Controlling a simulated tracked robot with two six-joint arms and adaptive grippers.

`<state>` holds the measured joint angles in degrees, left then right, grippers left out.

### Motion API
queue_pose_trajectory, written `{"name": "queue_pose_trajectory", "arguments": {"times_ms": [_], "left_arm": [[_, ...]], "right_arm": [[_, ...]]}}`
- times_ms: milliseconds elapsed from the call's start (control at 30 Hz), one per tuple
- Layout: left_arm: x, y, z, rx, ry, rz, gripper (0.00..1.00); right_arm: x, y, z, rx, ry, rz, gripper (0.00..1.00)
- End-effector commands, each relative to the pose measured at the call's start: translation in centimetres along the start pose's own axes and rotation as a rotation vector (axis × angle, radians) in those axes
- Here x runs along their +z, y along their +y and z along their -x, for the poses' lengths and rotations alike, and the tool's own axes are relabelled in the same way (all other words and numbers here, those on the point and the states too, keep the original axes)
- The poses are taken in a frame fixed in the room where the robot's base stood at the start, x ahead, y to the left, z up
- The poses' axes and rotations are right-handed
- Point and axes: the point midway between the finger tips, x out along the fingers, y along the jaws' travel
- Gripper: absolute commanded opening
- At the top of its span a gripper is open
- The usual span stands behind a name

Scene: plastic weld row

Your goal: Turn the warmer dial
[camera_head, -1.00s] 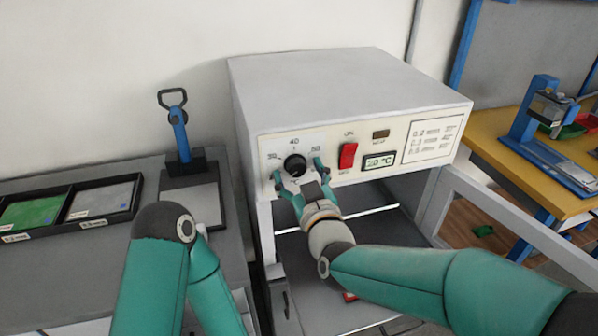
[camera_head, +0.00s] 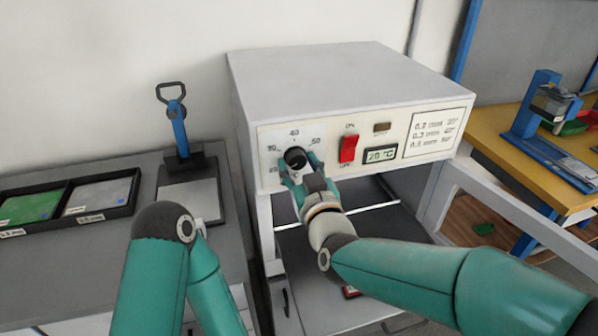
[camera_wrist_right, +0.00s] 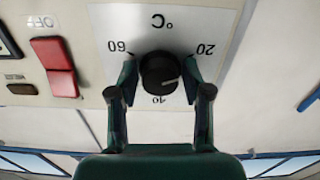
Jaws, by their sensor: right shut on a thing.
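The warmer dial (camera_head: 295,158) is a round black knob on a white scale plate at the left of the warmer's front panel. It also shows in the right wrist view (camera_wrist_right: 160,72), with a pale mark on its lower right and the figures 20, 40 and 60 around it upside down. My right gripper (camera_head: 301,165) is at the panel, shut on the dial with a finger on each side. Its fingers show in the right wrist view (camera_wrist_right: 160,80). My left arm shows at the lower left, but its gripper is not visible.
The pale warmer box (camera_head: 330,80) has a red switch (camera_head: 348,149) and a display (camera_head: 381,154) that seems to read 20 °C right of the dial. A blue-handled tool (camera_head: 180,130) and black trays (camera_head: 125,205) stand on the left bench. A yellow table (camera_head: 500,145) is at right.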

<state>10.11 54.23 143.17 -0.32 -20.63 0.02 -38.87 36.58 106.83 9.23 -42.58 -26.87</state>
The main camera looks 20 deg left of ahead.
Motion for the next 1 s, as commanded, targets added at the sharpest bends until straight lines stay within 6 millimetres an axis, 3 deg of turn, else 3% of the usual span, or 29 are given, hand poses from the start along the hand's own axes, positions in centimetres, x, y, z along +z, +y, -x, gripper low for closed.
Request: {"name": "queue_pose_trajectory", "arguments": {"times_ms": [33, 400, 1000], "left_arm": [[0.0, -0.4, -1.1, 0.000, 0.000, 0.000, 0.40], [0.0, -2.0, -5.7, 0.000, 0.000, 0.000, 0.40], [-0.1, -4.0, -11.1, 0.000, 0.000, 0.000, 0.40]], "right_arm": [[0.5, 0.0, 0.0, 0.001, 0.003, -0.030, 0.14], [0.6, -0.1, 0.0, 0.001, 0.005, -0.354, 0.14], [0.2, -0.2, 0.0, 0.002, 0.003, -0.926, 0.14]]}}
